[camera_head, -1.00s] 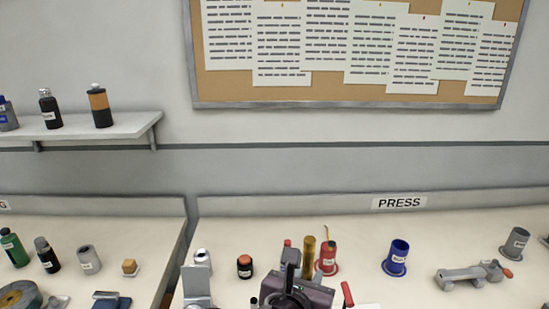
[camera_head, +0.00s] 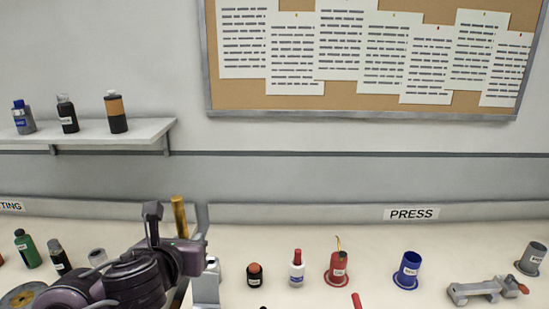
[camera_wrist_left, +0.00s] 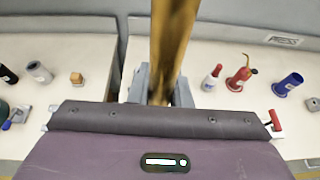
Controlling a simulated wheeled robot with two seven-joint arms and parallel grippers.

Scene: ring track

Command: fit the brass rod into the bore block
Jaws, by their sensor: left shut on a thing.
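The brass rod (camera_head: 180,217) stands nearly upright in my left gripper (camera_head: 176,242), which is shut on it. In the left wrist view the rod (camera_wrist_left: 172,45) is large and close, at the top centre. A pale grey upright block (camera_head: 206,287) stands on the bench just right of and below the gripper. In the left wrist view this grey block (camera_wrist_left: 137,84) shows behind the rod. It may be the bore block, but no bore is visible. The rod's lower end is hidden by the gripper, so I cannot tell whether it touches the block. My right gripper is not in view.
On the PRESS bench stand a dark jar (camera_head: 254,276), a white bottle with a red cap (camera_head: 297,270), a red oil can (camera_head: 338,268), a blue cup (camera_head: 406,270) and a grey clamp (camera_head: 484,290). Several bottles stand on the left bench.

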